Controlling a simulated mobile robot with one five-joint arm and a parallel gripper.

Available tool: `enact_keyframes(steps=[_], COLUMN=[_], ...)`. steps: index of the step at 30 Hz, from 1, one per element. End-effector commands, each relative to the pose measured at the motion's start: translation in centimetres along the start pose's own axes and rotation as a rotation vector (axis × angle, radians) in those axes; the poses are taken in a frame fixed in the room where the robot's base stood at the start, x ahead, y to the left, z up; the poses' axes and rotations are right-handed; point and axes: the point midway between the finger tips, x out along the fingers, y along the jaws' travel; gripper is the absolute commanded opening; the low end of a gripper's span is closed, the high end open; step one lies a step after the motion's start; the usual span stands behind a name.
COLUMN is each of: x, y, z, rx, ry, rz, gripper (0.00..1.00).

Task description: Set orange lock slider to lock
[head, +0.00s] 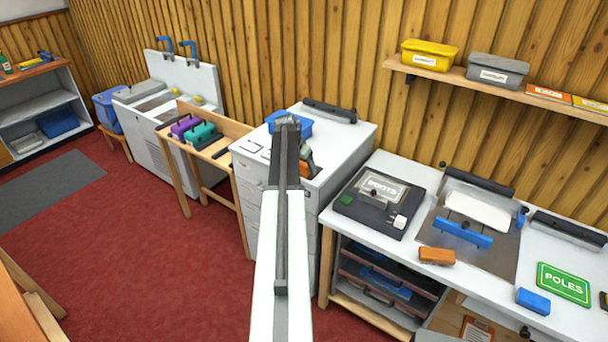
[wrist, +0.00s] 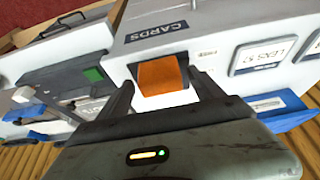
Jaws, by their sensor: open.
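A blue tray (head: 291,123) sits on the cabinet behind my gripper. White label plates (wrist: 263,55) lie right of the slider in the wrist view. The bench at right holds a black press (head: 384,203), a blue-handled tool (head: 455,233) and an orange block (head: 436,256).

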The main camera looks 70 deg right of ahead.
Motion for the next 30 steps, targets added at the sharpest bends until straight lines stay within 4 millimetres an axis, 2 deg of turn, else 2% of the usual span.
enact_keyframes(steps=[1, 2, 10, 18, 24, 30], x=[1.2, 1.4, 1.2, 1.2, 1.4, 2.6], y=[0.0, 0.0, 0.1, 0.1, 0.1, 0.0], z=[0.1, 0.1, -0.1, -0.1, -0.5, -3.4], rx=[0.001, 0.001, 0.001, 0.001, 0.002, 0.002], ry=[0.000, 0.000, 0.000, 0.000, 0.000, 0.001], rz=[0.000, 0.000, 0.000, 0.001, 0.002, 0.003], gripper=[0.76, 0.76, 0.76, 0.01, 0.00, 0.00])
